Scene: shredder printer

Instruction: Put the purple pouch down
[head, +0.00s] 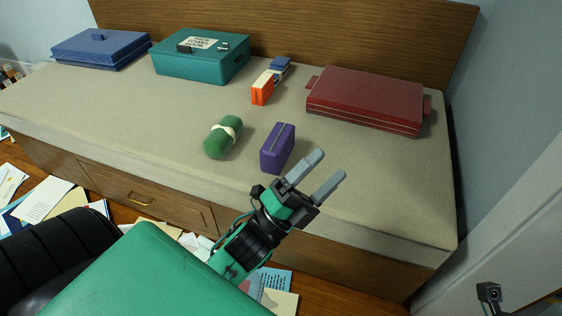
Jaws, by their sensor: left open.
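The purple pouch (277,149) stands upright on the beige bed top, near its front edge. My left gripper (327,171) is open and empty, just to the right of the pouch and nearer to me. Its two grey fingers point up and to the right, apart from the pouch. In the lower right corner a small dark part (489,293) shows, possibly of my right arm; no right gripper fingers can be made out.
On the bed (400,190) lie a green roll (222,138) with a pale band, an orange box (262,88), a blue-and-white item (279,67), a dark red case (366,98), a teal case (202,56) and a blue case (101,48). Papers (50,202) litter the floor.

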